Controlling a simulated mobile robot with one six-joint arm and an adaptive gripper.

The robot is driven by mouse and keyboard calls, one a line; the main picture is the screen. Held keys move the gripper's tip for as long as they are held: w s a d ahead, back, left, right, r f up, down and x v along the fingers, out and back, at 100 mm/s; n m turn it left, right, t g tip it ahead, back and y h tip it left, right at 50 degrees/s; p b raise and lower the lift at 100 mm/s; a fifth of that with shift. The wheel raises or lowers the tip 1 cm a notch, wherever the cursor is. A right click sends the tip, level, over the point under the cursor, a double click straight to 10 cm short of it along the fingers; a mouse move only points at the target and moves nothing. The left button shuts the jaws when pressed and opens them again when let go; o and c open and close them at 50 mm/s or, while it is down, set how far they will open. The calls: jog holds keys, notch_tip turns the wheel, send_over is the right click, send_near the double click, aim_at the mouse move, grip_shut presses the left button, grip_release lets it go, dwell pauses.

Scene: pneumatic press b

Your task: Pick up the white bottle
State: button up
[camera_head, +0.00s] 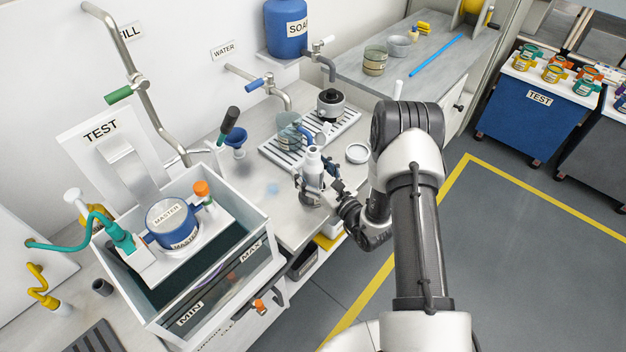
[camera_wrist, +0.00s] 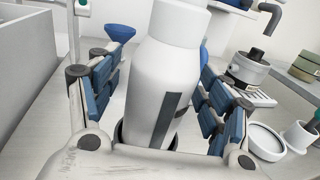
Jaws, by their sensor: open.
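The white bottle (camera_head: 313,160) stands upright on the steel counter near its front edge in the head view. In the wrist view the white bottle (camera_wrist: 165,75) fills the middle, with a dark grey stripe on its front and a white cap. My gripper (camera_head: 318,187) is at the bottle, coming from the front right. In the wrist view my gripper (camera_wrist: 160,95) has its blue-padded fingers on both sides of the bottle. The fingers look spread, and a gap shows on the left side. The bottle's base is partly hidden by my gripper.
A slatted drain tray (camera_head: 290,152) holds a clear jug (camera_head: 288,130) behind the bottle. A round white lid (camera_head: 357,153) lies right of it. A blue funnel (camera_head: 236,138) is at the left, beside the water tank (camera_head: 255,262) marked MIN and MAX. A black-topped pot (camera_head: 330,104) stands behind.

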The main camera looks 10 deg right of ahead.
jog(key=c, duration=1.2)
jog(key=shift+c, duration=0.6)
jog(key=shift+r, duration=0.15)
